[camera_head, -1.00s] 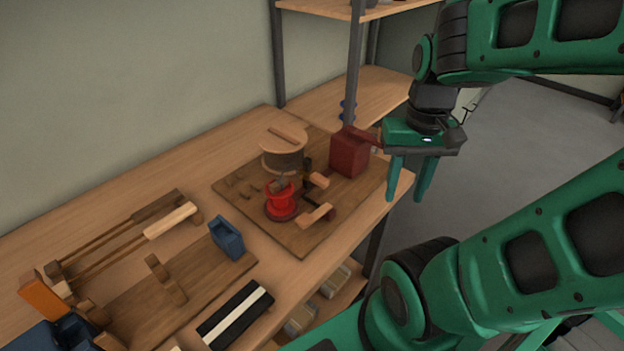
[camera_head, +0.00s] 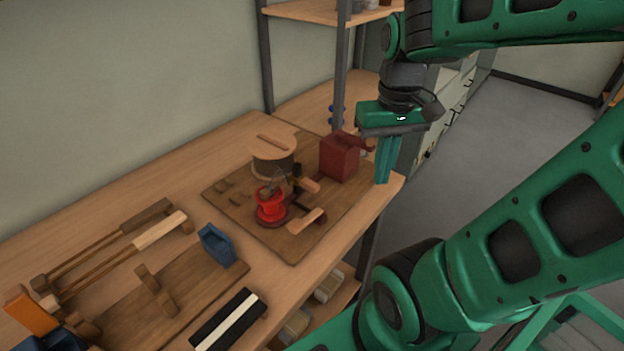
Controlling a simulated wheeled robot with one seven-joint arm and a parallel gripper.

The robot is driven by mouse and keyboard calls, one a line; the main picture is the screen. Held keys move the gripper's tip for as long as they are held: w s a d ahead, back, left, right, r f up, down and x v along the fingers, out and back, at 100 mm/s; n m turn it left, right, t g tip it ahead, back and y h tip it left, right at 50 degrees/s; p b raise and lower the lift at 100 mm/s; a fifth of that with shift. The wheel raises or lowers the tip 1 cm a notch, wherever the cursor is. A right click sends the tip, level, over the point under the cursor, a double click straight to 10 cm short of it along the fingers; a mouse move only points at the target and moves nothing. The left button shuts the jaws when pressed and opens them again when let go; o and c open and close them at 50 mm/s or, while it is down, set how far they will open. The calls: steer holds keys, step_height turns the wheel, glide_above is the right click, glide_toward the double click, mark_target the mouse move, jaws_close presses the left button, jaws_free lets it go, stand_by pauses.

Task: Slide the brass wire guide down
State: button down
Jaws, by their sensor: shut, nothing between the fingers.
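I cannot clearly make out the brass wire guide. A small greyish piece stands above a red, round-based fixture (camera_head: 271,207) on a dark wooden board, but it is too small to identify. A dark post with light wooden handles (camera_head: 307,221) stands just right of the red fixture. My gripper (camera_head: 384,181) points down, with its green fingers together and nothing seen between them. It is to the right of the fixture and of the dark red box, near the bench's right corner.
The dark red box (camera_head: 339,159) stands between the fixture and my gripper. A round drum with a wooden lid (camera_head: 273,153) is behind the fixture. A blue block (camera_head: 216,245) and long wooden-handled tools (camera_head: 112,247) lie left. Shelf posts (camera_head: 341,80) rise behind.

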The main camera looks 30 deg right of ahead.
mark_target(311, 184)
steer(key=w+a+r+n, duration=0.2)
steer(key=w+a+n, duration=0.15)
steer(key=w, duration=0.45)
steer(key=w+a+r+n, duration=0.2)
steer(key=w+a+n, duration=0.15)
steer(key=w, duration=0.45)
steer(key=shift+n, duration=0.3)
steer(key=f, duration=1.3)
steer(key=shift+w+d+f, duration=0.15)
steer(key=shift+d+f, duration=0.25)
steer(key=shift+a, duration=0.1)
